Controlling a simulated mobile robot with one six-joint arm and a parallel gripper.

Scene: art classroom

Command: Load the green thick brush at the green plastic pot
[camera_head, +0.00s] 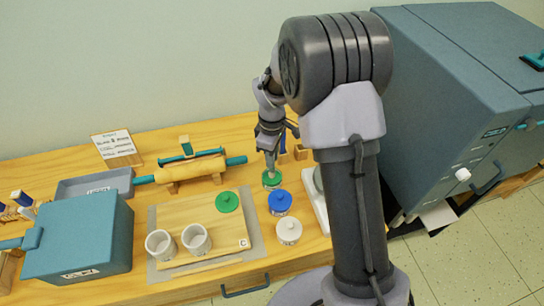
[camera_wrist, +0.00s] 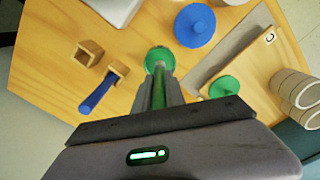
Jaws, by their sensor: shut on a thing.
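My gripper (camera_head: 270,148) is shut on the green thick brush, whose green handle (camera_wrist: 168,92) shows between the fingers in the wrist view. The brush points down at the green plastic pot (camera_head: 271,181), directly beneath the gripper. In the wrist view the open green pot (camera_wrist: 158,56) lies just beyond the fingertips, in line with the brush. The brush tip appears at the pot's mouth; I cannot tell how deep it is. A green lid (camera_head: 227,201) lies apart on the wooden board, also in the wrist view (camera_wrist: 222,87).
A blue lidded pot (camera_head: 280,203) and a white lidded pot (camera_head: 289,231) stand close in front of the green pot. Wooden holders (camera_wrist: 117,68), one with a blue-handled brush (camera_wrist: 98,92), stand beside it. Two pale cups (camera_head: 196,240) stand on the board (camera_head: 175,217).

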